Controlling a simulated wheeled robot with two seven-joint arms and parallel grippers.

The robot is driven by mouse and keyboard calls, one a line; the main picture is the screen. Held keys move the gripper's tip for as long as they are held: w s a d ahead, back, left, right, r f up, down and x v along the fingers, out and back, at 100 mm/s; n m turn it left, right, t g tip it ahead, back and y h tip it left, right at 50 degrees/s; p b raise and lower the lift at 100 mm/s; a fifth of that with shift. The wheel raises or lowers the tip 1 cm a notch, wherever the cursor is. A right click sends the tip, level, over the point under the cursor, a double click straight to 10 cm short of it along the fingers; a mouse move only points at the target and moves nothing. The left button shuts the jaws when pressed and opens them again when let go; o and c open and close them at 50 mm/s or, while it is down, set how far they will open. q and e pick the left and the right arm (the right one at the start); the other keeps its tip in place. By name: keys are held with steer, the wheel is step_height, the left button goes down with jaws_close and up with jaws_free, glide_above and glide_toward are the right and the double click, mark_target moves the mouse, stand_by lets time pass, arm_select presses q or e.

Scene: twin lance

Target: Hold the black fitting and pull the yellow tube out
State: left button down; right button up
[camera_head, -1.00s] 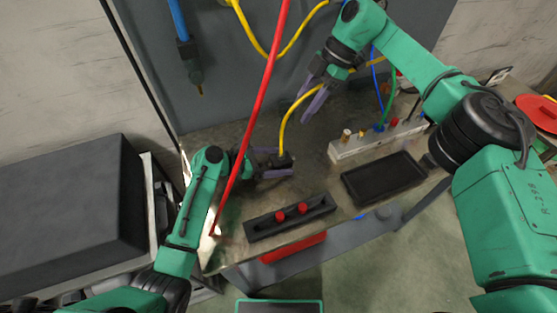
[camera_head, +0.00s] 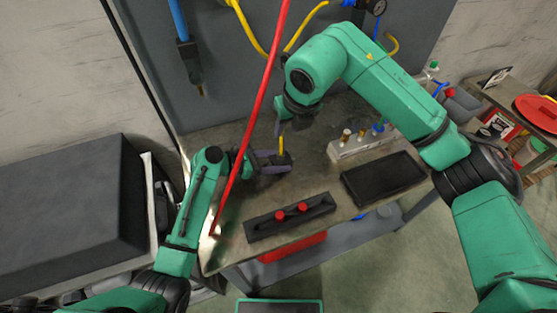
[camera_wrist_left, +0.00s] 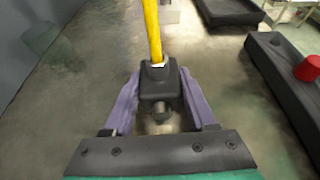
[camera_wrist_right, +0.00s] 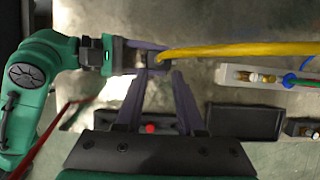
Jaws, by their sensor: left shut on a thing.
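The black fitting (camera_wrist_left: 160,88) sits between the purple fingers of my left gripper (camera_wrist_left: 160,108), which is shut on it a little above the bench. The yellow tube (camera_wrist_left: 152,30) rises from the top of the fitting and is seated in it. In the head view my left gripper (camera_head: 272,162) is low, and a short piece of the tube (camera_head: 282,146) shows above it. My right gripper (camera_wrist_right: 158,74) is open and empty, pointing down above the fitting (camera_wrist_right: 158,62). The tube (camera_wrist_right: 235,50) runs right from the fitting, beyond the fingertips. In the head view my right arm hides much of the tube.
A white manifold block (camera_head: 350,148) with coloured ports stands on the bench. A black tray (camera_head: 382,178) and a black holder with two red knobs (camera_head: 290,217) lie nearer. A red line (camera_head: 258,105) crosses in front. The grey panel (camera_head: 220,65) stands behind.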

mark_target(282, 139)
steer(key=x, duration=0.9)
jaws_close()
